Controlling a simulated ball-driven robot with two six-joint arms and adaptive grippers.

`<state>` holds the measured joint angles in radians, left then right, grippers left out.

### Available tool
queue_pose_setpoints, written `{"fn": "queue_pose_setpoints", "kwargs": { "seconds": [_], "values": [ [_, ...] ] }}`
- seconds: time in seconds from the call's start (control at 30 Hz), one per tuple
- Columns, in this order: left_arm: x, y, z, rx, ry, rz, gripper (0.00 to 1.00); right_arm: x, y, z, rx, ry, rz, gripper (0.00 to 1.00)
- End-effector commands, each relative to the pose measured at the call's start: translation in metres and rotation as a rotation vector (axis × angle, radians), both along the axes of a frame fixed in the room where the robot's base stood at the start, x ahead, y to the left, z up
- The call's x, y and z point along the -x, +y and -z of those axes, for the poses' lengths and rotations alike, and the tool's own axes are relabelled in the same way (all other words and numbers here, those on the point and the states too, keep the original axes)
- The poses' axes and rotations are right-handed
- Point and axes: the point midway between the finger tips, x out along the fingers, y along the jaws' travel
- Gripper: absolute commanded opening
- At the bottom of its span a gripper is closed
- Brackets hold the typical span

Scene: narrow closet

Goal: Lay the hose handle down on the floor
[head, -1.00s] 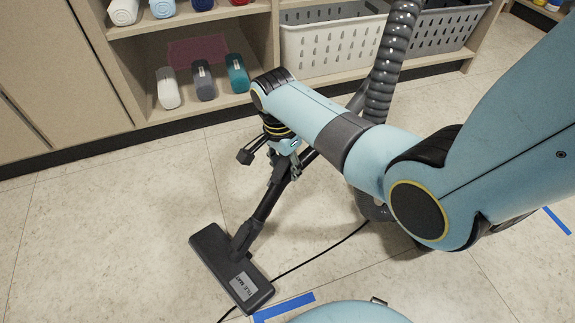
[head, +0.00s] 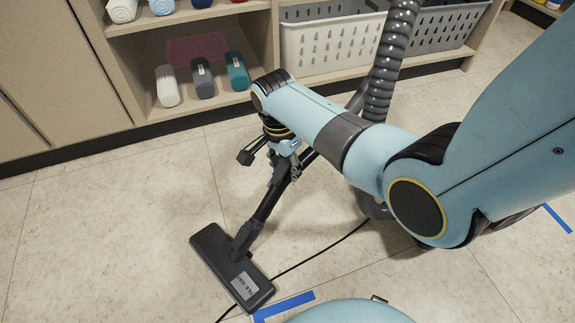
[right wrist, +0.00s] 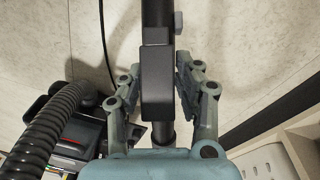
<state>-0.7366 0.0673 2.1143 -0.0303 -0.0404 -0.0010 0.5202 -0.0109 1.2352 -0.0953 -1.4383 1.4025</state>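The vacuum's hose handle and dark wand lean up from a flat floor head (head: 232,267) that rests on the tiles. In the head view the lower wand (head: 262,212) shows, while its upper part is hidden behind my right arm. My right gripper (head: 285,160) is at the upper wand, well above the floor. In the right wrist view the black hose handle (right wrist: 156,82) runs between the two fingers of my right gripper (right wrist: 160,80), which are closed in around it; a thin gap seems to show on the right side. My left gripper is not in view.
A ribbed grey hose (head: 385,65) rises at the right of the shelf. A black cord (head: 322,247) crosses the floor. Shelves hold rolled towels (head: 203,78) and a white basket (head: 330,42). Blue tape (head: 283,306) marks the floor. The floor to the left is clear.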

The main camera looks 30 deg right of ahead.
Motion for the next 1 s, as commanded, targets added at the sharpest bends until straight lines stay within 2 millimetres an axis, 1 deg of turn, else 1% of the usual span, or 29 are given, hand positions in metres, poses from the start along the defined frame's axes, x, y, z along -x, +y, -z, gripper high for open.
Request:
{"fn": "queue_pose_setpoints", "kwargs": {
  "seconds": [0.03,0.17,0.43,0.53,0.67,0.9,1.0],
  "values": [
    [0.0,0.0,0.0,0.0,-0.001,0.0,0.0,-0.001,0.0,-0.001,0.0,-0.002,0.0,0.4],
    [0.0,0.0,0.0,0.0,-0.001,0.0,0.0,-0.001,0.0,-0.001,0.001,-0.002,0.0,0.57],
    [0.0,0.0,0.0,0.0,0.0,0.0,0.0,0.0,0.0,-0.001,0.001,0.001,0.0,0.58],
    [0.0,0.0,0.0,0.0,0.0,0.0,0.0,-0.001,0.0,-0.007,0.001,-0.001,0.0,0.58],
    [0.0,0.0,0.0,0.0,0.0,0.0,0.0,-0.003,0.002,-0.028,0.0,-0.004,0.001,0.58],
    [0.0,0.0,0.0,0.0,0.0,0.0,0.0,-0.007,0.007,-0.082,0.0,-0.005,0.001,0.58],
    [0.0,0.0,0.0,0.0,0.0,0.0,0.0,-0.008,0.008,-0.1,0.0,-0.005,0.0,0.58]
  ]
}}
